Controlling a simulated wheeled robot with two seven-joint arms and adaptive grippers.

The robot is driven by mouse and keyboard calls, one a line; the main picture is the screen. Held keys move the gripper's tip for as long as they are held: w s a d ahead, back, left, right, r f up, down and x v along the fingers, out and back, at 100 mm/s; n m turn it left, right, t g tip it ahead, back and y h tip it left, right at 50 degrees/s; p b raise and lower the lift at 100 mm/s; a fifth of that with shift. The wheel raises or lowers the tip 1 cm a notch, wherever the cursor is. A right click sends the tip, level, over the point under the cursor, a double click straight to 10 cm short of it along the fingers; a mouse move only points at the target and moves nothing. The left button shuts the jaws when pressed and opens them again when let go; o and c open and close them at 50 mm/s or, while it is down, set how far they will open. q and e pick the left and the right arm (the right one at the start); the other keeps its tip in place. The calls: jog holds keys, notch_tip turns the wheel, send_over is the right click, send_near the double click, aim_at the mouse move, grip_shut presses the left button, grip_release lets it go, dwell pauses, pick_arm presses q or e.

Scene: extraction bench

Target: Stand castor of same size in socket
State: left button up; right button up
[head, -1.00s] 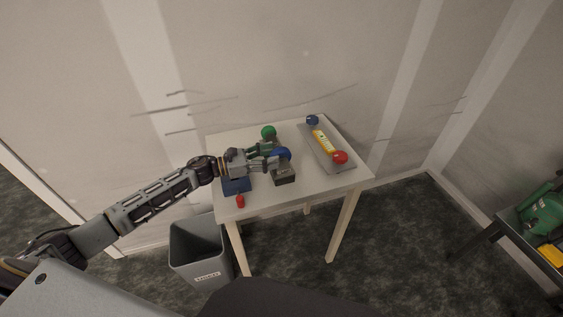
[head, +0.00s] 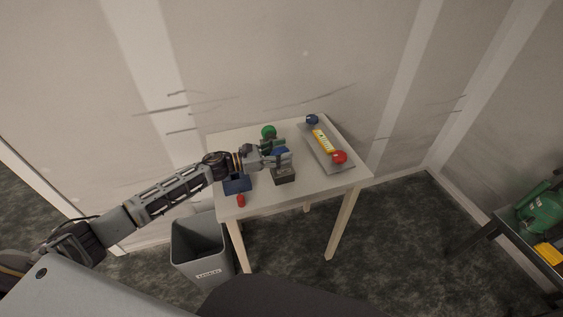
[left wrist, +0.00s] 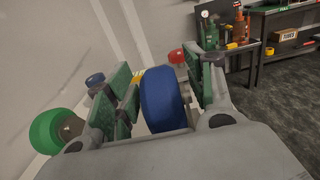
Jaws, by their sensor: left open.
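A large blue castor (head: 281,152) is at the dark socket block (head: 284,175) on the white table. It seems to stand upright over the block, but my gripper hides its lower part. My left gripper (head: 279,159) is open with its fingers on either side of the castor. In the left wrist view the blue wheel (left wrist: 162,100) is between the green finger pads. A green castor (head: 268,131) stands behind the gripper. A small blue castor (head: 312,120) and a red castor (head: 340,157) are at the ends of the grey tray (head: 333,165). My right gripper is not in view.
A yellow item (head: 323,141) lies on the tray. A dark blue box (head: 237,185) and a small red object (head: 241,201) are at the table's left front. A grey bin (head: 200,262) stands below. The table's right front (head: 325,182) is clear.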

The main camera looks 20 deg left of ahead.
pick_arm(q)
jog(key=shift+c, duration=0.7)
grip_shut()
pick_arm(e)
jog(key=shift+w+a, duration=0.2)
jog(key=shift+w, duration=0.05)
pick_arm(q)
jog(key=shift+r, duration=0.2)
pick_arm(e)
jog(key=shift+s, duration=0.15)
pick_arm(q)
jog(key=shift+r, duration=0.6)
notch_tip(320, 180, up, 8)
jog(key=shift+f, duration=0.2)
jog(key=shift+r+b, duration=0.3)
jog(key=shift+r, duration=0.15)
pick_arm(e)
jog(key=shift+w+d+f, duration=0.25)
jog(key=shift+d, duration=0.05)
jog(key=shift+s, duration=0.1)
